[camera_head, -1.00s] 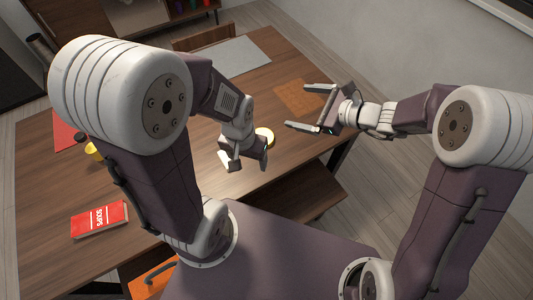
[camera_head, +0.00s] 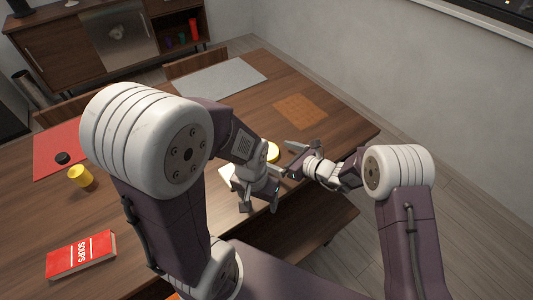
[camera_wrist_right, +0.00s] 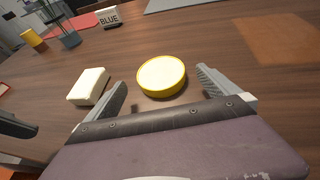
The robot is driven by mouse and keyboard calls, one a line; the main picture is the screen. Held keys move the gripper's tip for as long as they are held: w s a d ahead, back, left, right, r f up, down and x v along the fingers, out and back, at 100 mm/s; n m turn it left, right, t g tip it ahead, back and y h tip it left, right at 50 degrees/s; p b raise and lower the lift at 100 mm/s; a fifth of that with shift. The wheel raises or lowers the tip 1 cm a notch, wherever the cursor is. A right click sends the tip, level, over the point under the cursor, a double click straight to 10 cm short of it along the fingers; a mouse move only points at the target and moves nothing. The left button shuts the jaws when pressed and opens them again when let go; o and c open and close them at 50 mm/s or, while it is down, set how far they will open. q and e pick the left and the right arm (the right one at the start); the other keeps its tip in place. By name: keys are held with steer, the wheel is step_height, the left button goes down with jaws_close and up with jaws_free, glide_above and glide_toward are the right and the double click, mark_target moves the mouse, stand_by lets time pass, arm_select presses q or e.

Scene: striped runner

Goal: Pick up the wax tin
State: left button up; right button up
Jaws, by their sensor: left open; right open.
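The wax tin, a round yellow tin with a pale top (camera_wrist_right: 162,76), lies flat on the wooden table. In the head view the tin (camera_head: 272,152) is partly hidden behind my arms. My right gripper (camera_head: 287,159) is open at the tin's right side. In the right wrist view the tin sits ahead of and between the open fingers of this gripper (camera_wrist_right: 162,88), with gaps on both sides. My left gripper (camera_head: 260,207) is open and empty, pointing down near the table's front edge.
A cream block (camera_wrist_right: 88,86) lies just left of the tin. A red book (camera_head: 81,255), a yellow cup (camera_head: 80,176), a red mat (camera_head: 60,148), a grey mat (camera_head: 221,78) and an orange-brown mat (camera_head: 300,111) lie farther off. A bench (camera_head: 300,232) stands along the table's front.

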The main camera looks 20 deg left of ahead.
mark_target(269, 153)
steer(key=x, duration=0.5)
steer(key=shift+f, duration=0.15)
steer(key=shift+c, duration=0.7)
steer(key=c, duration=1.3)
steer(key=shift+c, duration=0.2)
steer(key=shift+r, duration=0.55)
steer(key=r, duration=0.2)
steer(key=d+r, duration=0.1)
steer(key=r, duration=0.1)
steer(key=shift+w, duration=0.2)
steer(key=w+d+r, duration=0.1)
steer(key=d+r, duration=0.2)
steer(key=d, duration=0.2)
steer(key=w+d+r+p, duration=0.1)
steer(key=w+d+r, duration=0.1)
steer(key=d, duration=0.3)
steer(key=shift+w+r, duration=0.3)
steer(key=shift+r, duration=0.25)
